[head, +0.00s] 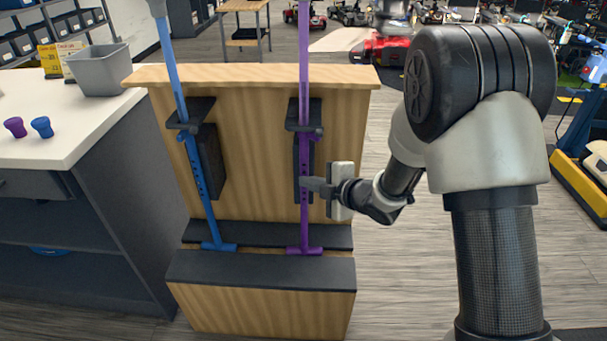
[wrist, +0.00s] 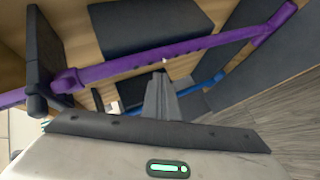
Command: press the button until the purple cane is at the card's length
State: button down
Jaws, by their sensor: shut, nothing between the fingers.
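The purple cane (head: 303,85) stands upright in the right place of a wooden stand, its foot on the dark step and its shaft in a black bracket (head: 303,115). Its top is out of view. It also crosses the wrist view (wrist: 205,45) at a slant. My gripper (head: 306,185) is shut and empty, its tips at the lower shaft, just below the bracket; the wrist view shows them (wrist: 160,76) close to the shaft. I cannot tell whether they touch it, and the button is not clearly seen. Yellow and white cards (head: 58,58) stand on the counter, too small to read.
A blue cane (head: 183,110) leans slightly in the left place of the stand (head: 255,90). A grey bin (head: 100,72), a purple piece (head: 14,127) and a blue piece (head: 41,126) sit on the white counter (head: 75,125).

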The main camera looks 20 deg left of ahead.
jog(key=s, duration=0.2)
jog(key=s+d+b, duration=0.1)
jog(key=s, duration=0.1)
jog(key=shift+s+d+b, duration=0.15)
jog(key=shift+s+b, duration=0.15)
jog(key=shift+s, duration=0.1)
jog(key=shift+f, duration=0.1)
dwell(3.1)
